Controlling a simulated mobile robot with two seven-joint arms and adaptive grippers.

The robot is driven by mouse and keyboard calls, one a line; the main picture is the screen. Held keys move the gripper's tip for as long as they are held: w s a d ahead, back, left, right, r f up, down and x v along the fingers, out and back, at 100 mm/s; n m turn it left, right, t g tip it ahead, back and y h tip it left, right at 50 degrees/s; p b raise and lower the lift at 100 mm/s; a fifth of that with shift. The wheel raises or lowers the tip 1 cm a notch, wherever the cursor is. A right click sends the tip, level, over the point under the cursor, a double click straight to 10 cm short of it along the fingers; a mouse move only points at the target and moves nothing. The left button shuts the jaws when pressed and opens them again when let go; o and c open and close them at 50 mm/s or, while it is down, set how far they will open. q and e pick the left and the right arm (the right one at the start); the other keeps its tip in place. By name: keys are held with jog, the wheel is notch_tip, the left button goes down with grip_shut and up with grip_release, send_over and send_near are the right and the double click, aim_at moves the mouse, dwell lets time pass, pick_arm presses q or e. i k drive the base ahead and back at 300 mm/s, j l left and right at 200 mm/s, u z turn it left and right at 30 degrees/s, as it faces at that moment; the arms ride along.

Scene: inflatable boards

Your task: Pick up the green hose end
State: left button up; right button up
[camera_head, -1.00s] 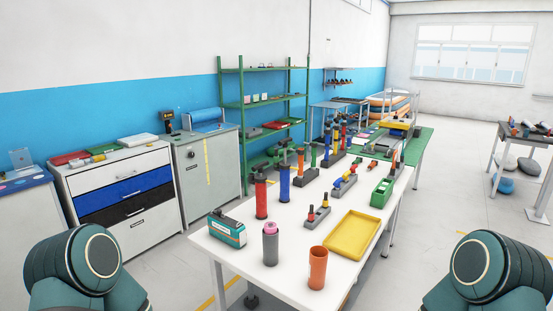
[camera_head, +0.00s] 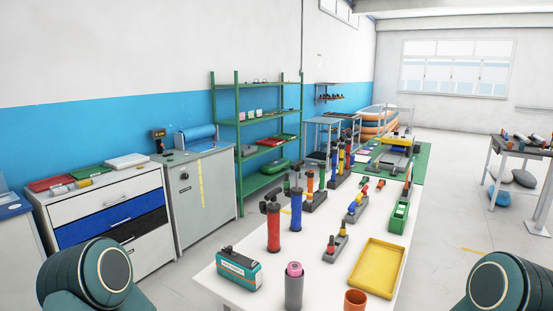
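I cannot single out the green hose end for sure. A small green piece (camera_head: 365,181) lies on the white table (camera_head: 335,282), beside short orange-red pieces (camera_head: 380,184), but it is too small to identify. Black holders with upright colored cylinders, some of them green, stand towards the far part of the table. Neither of my grippers is in view. Only rounded teal parts of my arms show at the bottom left and bottom right corners.
A red pump (camera_head: 273,226), a blue pump (camera_head: 295,208), a teal box (camera_head: 239,270), a grey cylinder (camera_head: 293,288), an orange cup (camera_head: 355,300) and a yellow tray (camera_head: 377,267) stand on the near table. A green shelf (camera_head: 239,150) and drawer cabinets (camera_head: 118,215) line the left wall.

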aim_at(286, 182)
jog(key=i+j+z, duration=0.1)
jog(key=j, duration=0.25)
jog(key=i+j+z, duration=0.1)
jog(key=i+j, duration=0.15)
jog(key=j, duration=0.15)
jog(key=i+j, duration=0.2)
jog(key=j, duration=0.15)
jog(key=i+j+z, duration=0.15)
jog(key=j, duration=0.25)
jog(key=i+j+z, duration=0.1)
jog(key=j, duration=0.3)
